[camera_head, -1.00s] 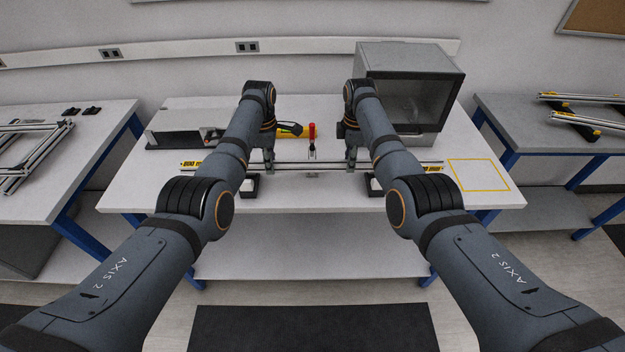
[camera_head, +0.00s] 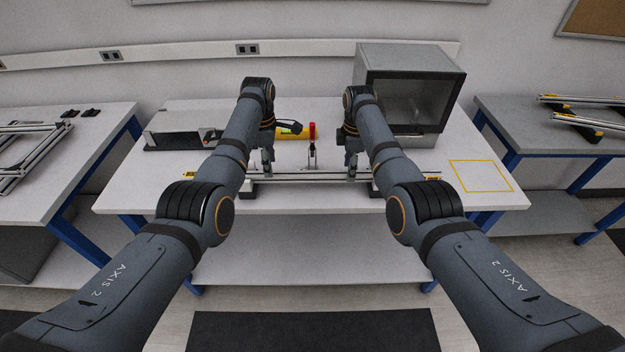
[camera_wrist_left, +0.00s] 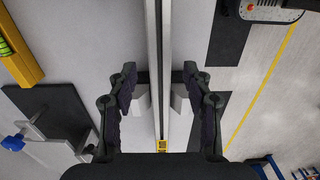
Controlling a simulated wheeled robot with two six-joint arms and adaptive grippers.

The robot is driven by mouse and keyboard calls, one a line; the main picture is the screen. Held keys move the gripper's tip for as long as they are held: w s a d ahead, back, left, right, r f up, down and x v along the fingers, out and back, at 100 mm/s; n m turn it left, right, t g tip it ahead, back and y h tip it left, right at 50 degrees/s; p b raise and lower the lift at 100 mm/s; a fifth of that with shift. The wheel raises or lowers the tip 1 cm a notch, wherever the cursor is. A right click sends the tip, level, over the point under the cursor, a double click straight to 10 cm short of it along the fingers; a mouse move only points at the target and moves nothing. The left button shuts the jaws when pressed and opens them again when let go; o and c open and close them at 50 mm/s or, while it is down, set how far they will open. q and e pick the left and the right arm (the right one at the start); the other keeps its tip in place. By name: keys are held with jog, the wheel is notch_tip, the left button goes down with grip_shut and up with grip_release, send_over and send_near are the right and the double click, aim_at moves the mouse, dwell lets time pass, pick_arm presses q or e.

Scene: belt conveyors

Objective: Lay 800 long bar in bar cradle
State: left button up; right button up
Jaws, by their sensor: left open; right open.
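The long bar (camera_head: 310,177), a silver profile with yellow labels near its ends, lies level across the table front. It appears to rest over the dark blocks of the bar cradle (camera_head: 248,191), which are mostly hidden by the bar and my arms. My left gripper (camera_head: 267,167) is over the left part of the bar. In the left wrist view its open fingers (camera_wrist_left: 160,88) stand on either side of the bar (camera_wrist_left: 153,40), with gaps. My right gripper (camera_head: 351,166) is open at the bar's right part; its fingertips are small and partly hidden.
A yellow cylinder with a red end (camera_head: 293,132) and a small clamp stand are behind the bar. A grey box machine (camera_head: 410,90) stands back right, a low device (camera_head: 180,128) back left. A yellow-outlined square (camera_head: 482,176) on the right is empty.

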pick_arm(q)
notch_tip(320, 180, up, 9)
jog(key=shift+r, duration=0.15)
pick_arm(e)
notch_tip(320, 180, up, 12)
dwell(0.4)
dwell(0.4)
